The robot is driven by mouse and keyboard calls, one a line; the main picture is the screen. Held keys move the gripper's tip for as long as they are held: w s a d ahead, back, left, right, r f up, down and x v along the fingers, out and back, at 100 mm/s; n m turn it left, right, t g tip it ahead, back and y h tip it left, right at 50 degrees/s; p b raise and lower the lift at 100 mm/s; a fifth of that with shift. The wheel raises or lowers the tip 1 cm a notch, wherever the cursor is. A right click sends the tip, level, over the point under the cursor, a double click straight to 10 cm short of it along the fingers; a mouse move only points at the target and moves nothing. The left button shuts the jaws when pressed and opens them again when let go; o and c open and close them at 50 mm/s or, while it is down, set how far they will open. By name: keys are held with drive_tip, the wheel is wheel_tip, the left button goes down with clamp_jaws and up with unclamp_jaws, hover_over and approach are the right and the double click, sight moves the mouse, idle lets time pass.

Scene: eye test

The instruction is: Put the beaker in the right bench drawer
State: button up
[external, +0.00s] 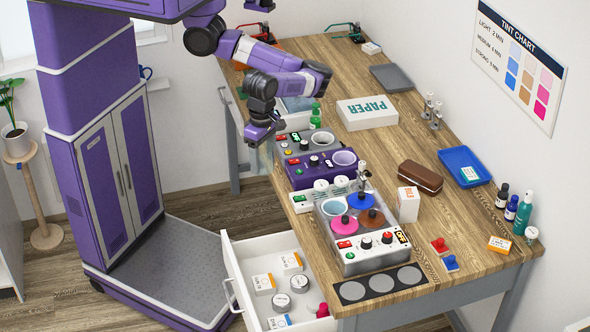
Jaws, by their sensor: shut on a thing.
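My gripper (266,139) is above the bench's left edge, pointing down. It is shut on a pale see-through vessel, the beaker (265,158), which hangs below the fingers beside the bench edge. The beaker's outline is faint, and my gripper hides its upper part. An open white drawer (236,276) sticks out from the near left side of the bench, on the right as my robot faces the bench.
The wooden bench (400,150) carries a purple device (308,172) near my gripper and a metal unit with coloured lids (366,260) beside the open drawer. A white paper box (367,113) stands farther back. The drawer's middle has some bare floor.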

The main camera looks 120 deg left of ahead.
drive_tip(key=s+d, duration=0.2)
drive_tip(key=s, duration=0.1)
hover_over(257, 268)
wheel_tip(257, 268, down, 25)
drive_tip(key=shift+m, duration=0.4)
drive_tip(key=shift+f+p, duration=0.3)
drive_tip(key=shift+f, duration=7.85)
